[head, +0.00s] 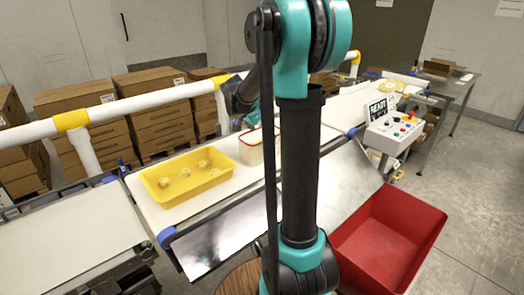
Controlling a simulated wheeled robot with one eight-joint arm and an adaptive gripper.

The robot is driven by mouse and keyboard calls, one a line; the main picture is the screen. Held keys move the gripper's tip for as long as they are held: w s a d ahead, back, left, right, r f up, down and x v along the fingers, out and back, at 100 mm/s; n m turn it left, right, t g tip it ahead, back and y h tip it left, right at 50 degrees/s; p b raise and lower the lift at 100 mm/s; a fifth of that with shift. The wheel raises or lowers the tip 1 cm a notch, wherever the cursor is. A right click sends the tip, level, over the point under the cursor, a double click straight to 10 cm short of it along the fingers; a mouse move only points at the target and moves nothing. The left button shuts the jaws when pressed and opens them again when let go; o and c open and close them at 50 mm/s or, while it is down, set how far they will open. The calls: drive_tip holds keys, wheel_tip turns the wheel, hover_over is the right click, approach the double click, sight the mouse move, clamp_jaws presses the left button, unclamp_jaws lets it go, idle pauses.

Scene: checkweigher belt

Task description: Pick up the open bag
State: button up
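I cannot make out an open bag for certain. A pale box-like item with a reddish-brown rim (250,154) stands on the white belt, just right of the yellow tray, partly hidden behind my arm. I cannot tell whether it is a bag or a tub. My teal and black arm rises through the middle of the view and bends away over the belt. Its dark far end, with my gripper (242,112), is above and behind this item. The fingers are mostly hidden, so their opening and any contact do not show.
The yellow tray (208,193) on the belt holds several small pale pieces. A red bin (418,214) stands at the lower right, near a control box (393,132). White guard rails (145,96) cross behind the belt. Stacked brown cartons (160,122) stand beyond.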

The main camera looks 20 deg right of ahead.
drive_tip(key=x, duration=0.3)
drive_tip(key=shift+d+f, duration=0.1)
drive_tip(key=shift+f, duration=0.05)
drive_tip(key=shift+f, duration=0.25)
idle(0.5)
drive_tip(key=c, duration=1.3)
